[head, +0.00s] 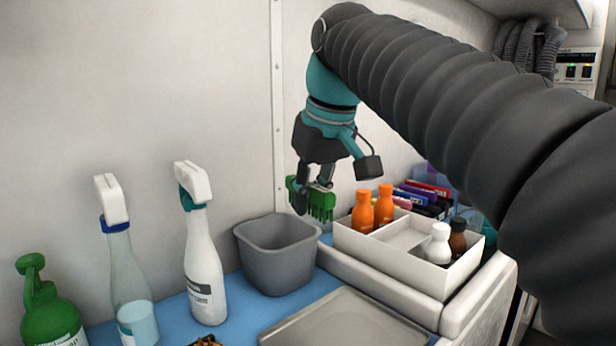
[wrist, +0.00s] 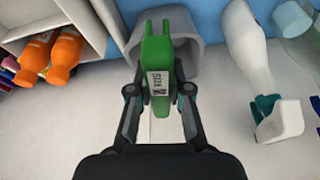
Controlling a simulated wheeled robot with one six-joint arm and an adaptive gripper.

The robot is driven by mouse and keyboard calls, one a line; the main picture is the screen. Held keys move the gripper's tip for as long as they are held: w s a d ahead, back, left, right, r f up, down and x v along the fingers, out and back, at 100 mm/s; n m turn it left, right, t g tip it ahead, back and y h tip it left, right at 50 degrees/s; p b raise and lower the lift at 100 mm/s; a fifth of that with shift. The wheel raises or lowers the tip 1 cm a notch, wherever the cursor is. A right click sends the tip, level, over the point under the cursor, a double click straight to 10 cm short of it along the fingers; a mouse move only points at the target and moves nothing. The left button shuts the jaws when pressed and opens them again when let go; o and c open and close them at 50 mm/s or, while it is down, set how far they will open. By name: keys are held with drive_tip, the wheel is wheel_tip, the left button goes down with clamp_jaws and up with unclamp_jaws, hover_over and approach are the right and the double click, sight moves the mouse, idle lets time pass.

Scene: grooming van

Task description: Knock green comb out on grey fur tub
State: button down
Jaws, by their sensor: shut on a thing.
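The green comb (head: 321,205) is held in my gripper (head: 314,188), its teeth pointing down in the head view. In the wrist view the comb (wrist: 158,60) lies between the two fingers of my gripper (wrist: 158,95), and a printed label shows on it. The grey fur tub (head: 277,272) stands on the blue surface below and a little left of the comb in the head view. The comb is above the tub's rim level and apart from it. In the wrist view the tub (wrist: 190,58) shows behind the comb. The inside of the tub is mostly hidden.
A white divided box (head: 385,255) with orange bottles (head: 363,212) stands right of the tub. Spray bottles (head: 203,265) and a green bottle (head: 48,312) stand to its left. A metal tray (head: 345,322) lies in front. The wall is close behind.

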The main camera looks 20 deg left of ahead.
drive_tip(key=shift+f+b, duration=0.3)
drive_tip(key=shift+f, duration=2.5)
drive_tip(key=shift+f, duration=0.6)
drive_tip(key=shift+r, duration=0.1)
drive_tip(key=shift+r+p, duration=0.3)
drive_tip(key=shift+r, duration=0.65)
drive_tip(key=shift+f+b, duration=0.45)
drive_tip(key=shift+f, duration=0.6)
idle(0.8)
drive_tip(key=shift+r+p, duration=0.45)
drive_tip(key=shift+r, duration=2.6)
